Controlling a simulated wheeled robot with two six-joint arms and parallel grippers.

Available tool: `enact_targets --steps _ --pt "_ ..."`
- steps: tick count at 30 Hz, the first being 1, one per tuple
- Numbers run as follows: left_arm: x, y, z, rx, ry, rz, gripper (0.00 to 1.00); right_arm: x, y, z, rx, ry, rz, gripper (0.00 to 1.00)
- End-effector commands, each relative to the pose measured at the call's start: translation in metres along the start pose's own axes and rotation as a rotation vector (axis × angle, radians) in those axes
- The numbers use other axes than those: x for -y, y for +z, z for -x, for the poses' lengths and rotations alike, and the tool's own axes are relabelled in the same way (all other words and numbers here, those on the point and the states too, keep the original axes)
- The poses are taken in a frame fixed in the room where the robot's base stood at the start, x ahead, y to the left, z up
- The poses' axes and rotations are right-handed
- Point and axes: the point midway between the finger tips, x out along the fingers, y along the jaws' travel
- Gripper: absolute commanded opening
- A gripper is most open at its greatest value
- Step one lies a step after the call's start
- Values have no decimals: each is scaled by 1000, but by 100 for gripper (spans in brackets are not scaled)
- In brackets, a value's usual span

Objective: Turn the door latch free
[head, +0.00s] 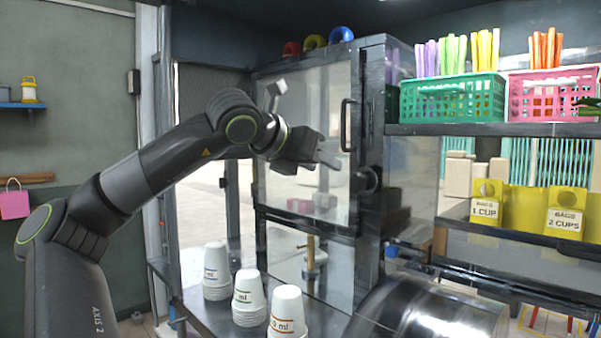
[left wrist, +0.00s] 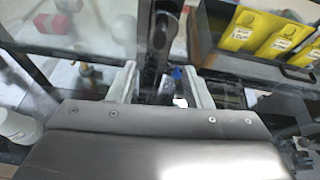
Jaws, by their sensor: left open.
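The press cabinet has a clear door (head: 305,130) in a grey metal frame, and it looks closed. A dark vertical handle (head: 346,125) is on the door's right side. A dark round latch knob (head: 368,180) sits lower, on the frame post beside the door. My left gripper (head: 328,158) is in front of the door, open, just left of the knob and below the handle. In the left wrist view its two pale fingers (left wrist: 160,72) stand apart on either side of a dark upright part. I cannot tell whether they touch it. My right gripper is not in view.
Stacks of white cups (head: 248,295) stand on the counter below my left arm. A shiny metal drum (head: 430,308) is at the lower right. Green (head: 450,98) and pink (head: 550,95) baskets of sticks sit on the right shelf, above yellow bag boxes (head: 535,208).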

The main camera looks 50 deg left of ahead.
Motion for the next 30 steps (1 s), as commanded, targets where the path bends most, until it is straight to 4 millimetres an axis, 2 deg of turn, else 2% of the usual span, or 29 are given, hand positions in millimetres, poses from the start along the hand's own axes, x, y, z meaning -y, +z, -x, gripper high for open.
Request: enact_targets --steps 1,3,10,14,30 --pt "-1 -3 8 5 2 0 45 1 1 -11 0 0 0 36" --pt "-1 -3 19 6 1 0 45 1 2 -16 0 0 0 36" --pt "0 -1 44 1 0 -1 45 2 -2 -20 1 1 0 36" --pt "0 0 47 -1 -1 0 45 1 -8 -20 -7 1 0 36" --pt "0 0 47 -1 -1 0 45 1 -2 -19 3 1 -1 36"
